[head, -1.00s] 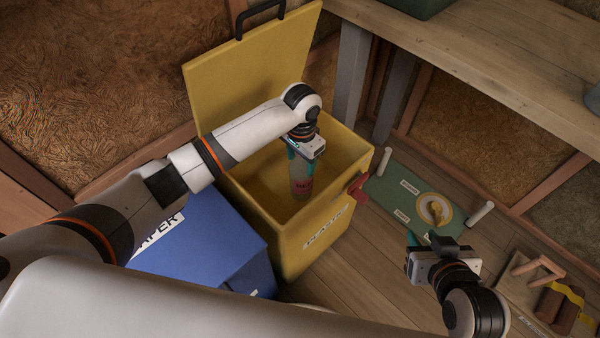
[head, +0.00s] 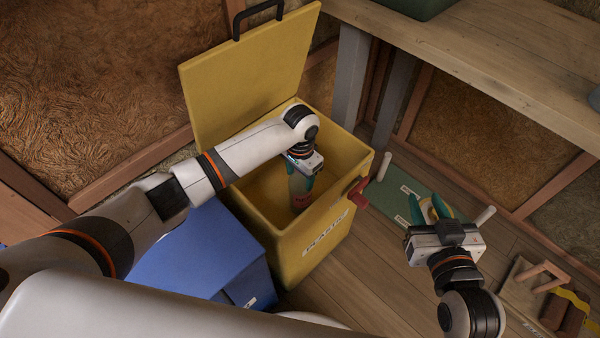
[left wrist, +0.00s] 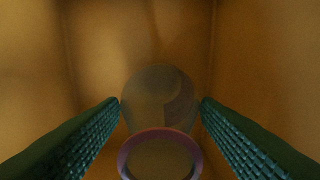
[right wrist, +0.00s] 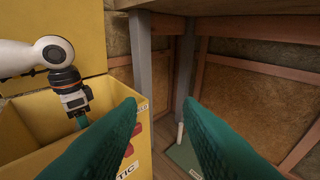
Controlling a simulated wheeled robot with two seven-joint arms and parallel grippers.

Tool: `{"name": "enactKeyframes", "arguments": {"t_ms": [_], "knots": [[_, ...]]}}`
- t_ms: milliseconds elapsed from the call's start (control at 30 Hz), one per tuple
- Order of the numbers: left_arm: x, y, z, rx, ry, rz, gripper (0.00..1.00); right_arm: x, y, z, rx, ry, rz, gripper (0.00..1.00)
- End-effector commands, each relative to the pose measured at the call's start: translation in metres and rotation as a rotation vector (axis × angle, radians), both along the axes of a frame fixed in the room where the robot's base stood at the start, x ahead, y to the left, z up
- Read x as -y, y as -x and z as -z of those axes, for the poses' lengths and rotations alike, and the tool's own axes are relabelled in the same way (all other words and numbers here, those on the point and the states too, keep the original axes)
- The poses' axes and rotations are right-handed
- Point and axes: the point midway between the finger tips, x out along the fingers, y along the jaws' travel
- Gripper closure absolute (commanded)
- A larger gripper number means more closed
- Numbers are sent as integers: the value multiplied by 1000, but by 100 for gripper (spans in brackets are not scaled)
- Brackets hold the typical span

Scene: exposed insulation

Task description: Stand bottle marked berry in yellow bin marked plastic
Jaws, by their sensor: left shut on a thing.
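The yellow bin marked plastic (head: 290,255) stands with its lid (head: 250,75) raised. My left gripper (head: 300,182) reaches down inside it, shut on the bottle (head: 301,200). The bottle looks roughly upright, low in the bin; its label is hard to read now, and whether its base touches the floor is hidden. In the left wrist view the bottle's pinkish top ring (left wrist: 160,134) and clear body lie between the fingers (left wrist: 160,110). My right gripper (head: 432,208) is open and empty to the right of the bin; its spread fingers (right wrist: 165,110) fill the right wrist view.
A blue bin (head: 205,255) stands left of the yellow bin. A red part (head: 357,191) juts from the yellow bin's right side. A green board (head: 395,195) with white posts lies under my right gripper. A wooden bench (head: 480,60) is at the upper right.

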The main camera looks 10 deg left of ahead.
Motion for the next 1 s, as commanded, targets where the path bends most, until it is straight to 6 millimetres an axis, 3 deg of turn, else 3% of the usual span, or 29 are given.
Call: {"name": "enactKeyframes", "arguments": {"t_ms": [33,133,533,767,1000], "knots": [[0,0,0,0,0,0,38,0,0,1,-4,1,1,68],[0,0,0,0,0,0,21,0,0,1,-4,1,1,68],[0,0,-6,2,1,0,21,0,0,-1,-4,1,1,68],[0,0,-34,2,1,0,21,11,20,31,-238,57,16,68],[0,-1,-72,3,1,0,21,28,61,67,-553,128,38,68]]}}
